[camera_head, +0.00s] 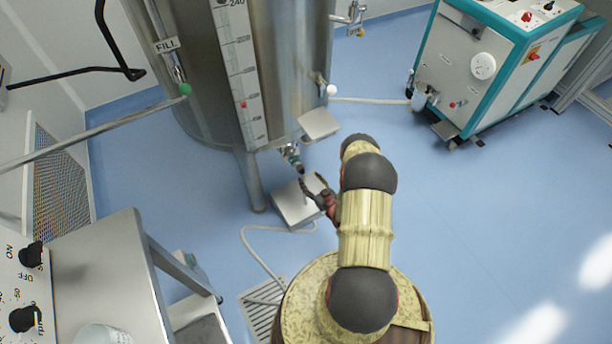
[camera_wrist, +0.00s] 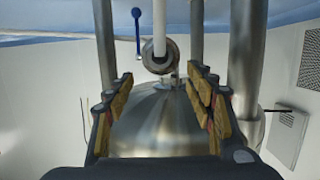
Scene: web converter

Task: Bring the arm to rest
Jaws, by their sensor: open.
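My arm (camera_head: 366,225) reaches forward from my body toward the foot of a large steel tank (camera_head: 290,60) in the head view. My gripper (camera_head: 318,190) is close to a small outlet valve (camera_head: 292,155) under the tank and above a grey box on the floor. In the wrist view my gripper (camera_wrist: 160,110) has its fingers spread wide apart. A round pipe end (camera_wrist: 161,55) and a domed steel surface (camera_wrist: 165,125) show between and beyond the fingers. The gap between the fingers looks empty. I cannot tell whether a finger touches the valve.
The grey box (camera_head: 298,212) stands beside a tank leg (camera_head: 250,180). A teal and white machine (camera_head: 480,70) stands at the upper right. A steel table (camera_head: 100,265) with control knobs nearby is at the lower left. The blue floor (camera_head: 480,220) at the right is clear.

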